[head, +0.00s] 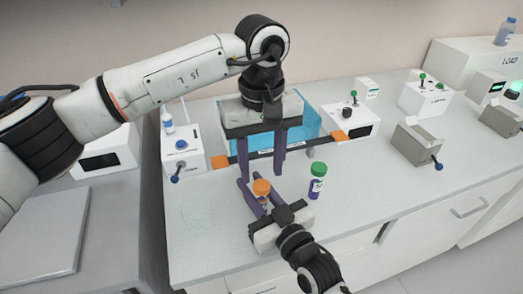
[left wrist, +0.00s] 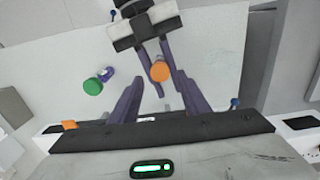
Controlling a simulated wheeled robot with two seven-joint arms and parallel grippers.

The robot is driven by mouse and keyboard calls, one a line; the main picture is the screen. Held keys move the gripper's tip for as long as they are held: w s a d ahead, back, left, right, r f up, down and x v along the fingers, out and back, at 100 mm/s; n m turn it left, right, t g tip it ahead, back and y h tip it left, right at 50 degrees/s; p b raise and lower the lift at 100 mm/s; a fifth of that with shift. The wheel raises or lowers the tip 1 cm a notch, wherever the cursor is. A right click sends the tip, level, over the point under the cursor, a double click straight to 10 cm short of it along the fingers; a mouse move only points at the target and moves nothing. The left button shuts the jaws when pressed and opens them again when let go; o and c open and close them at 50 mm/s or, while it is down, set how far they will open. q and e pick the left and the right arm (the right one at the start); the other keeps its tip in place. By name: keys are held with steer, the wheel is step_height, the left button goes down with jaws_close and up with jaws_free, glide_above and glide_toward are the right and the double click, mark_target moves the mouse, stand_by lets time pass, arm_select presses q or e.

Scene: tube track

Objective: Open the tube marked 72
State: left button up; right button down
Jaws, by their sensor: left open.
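An orange-capped tube (head: 262,188) stands upright near the middle of the bench; its cap also shows in the left wrist view (left wrist: 160,71). A green-capped tube (head: 317,182) stands to its right and shows in the left wrist view (left wrist: 93,87). I cannot read a number on either label. My right gripper (head: 258,195) comes in from the front, its purple fingers closed on both sides of the orange-capped tube. My left gripper (head: 264,173) points down behind and above that tube, its fingers apart and empty.
A blue translucent box (head: 309,124) stands behind my left gripper. A white device with a blue knob (head: 182,160) is at left, and a grey metal block (head: 417,147) with a lever at right. The bench's front left (head: 205,225) is clear.

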mark_target(261, 185)
arm_select(q)
steer(key=shift+f, duration=1.85)
